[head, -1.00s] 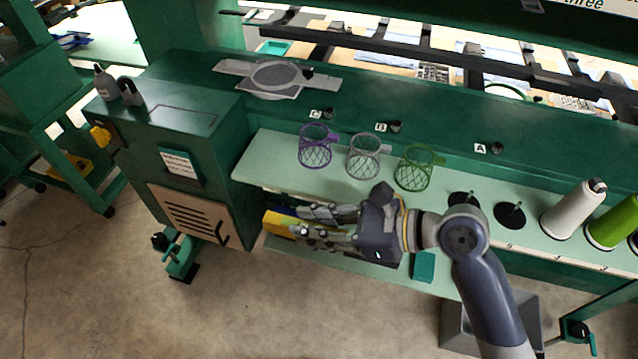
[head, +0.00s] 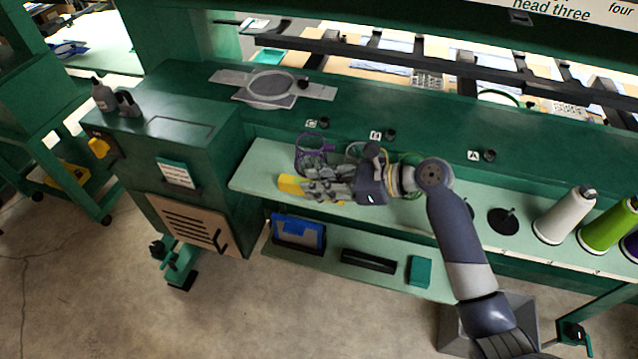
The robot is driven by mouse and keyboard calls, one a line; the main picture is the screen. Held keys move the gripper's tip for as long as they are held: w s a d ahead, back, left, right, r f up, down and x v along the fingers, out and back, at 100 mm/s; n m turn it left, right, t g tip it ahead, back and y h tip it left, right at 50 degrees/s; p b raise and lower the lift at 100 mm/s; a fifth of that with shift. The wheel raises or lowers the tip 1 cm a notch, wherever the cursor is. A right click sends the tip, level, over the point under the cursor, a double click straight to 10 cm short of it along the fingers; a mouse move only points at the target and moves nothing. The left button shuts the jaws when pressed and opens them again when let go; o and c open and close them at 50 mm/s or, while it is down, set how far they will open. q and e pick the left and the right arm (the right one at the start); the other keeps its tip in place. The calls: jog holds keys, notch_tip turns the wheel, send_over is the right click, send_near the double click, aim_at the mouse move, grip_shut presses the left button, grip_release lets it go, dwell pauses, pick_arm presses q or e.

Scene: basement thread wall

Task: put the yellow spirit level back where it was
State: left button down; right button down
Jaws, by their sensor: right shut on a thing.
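The yellow spirit level (head: 291,184) is between the fingers of my right gripper (head: 318,184). Its yellow end sticks out to the left of the fingers, and the rest is mostly hidden behind them. My right gripper is shut on it, in front of or over the pale green upper shelf (head: 262,152); I cannot tell whether the level touches the shelf. The lower shelf (head: 338,245) below shows a bare strip between a blue bin (head: 298,232) and a black bar (head: 368,261). My left gripper is not in view.
A purple mesh cup (head: 312,150) stands close behind the gripper; the grey and green cups are partly hidden by it. A green box (head: 420,271) lies on the lower shelf. Thread cones (head: 565,214) stand at the right. A green cabinet (head: 190,175) borders the shelves' left.

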jog(key=shift+f, duration=0.4)
jog(key=shift+f, duration=0.1)
jog(key=c, duration=1.4)
grip_release()
jog(key=b+v, duration=0.1)
jog(key=v, duration=0.9)
jog(key=shift+s+d, duration=0.1)
jog(key=shift+d, duration=0.25)
jog(key=shift+s+d+r, duration=0.2)
jog(key=shift+d+r, duration=0.3)
jog(key=shift+d, duration=0.05)
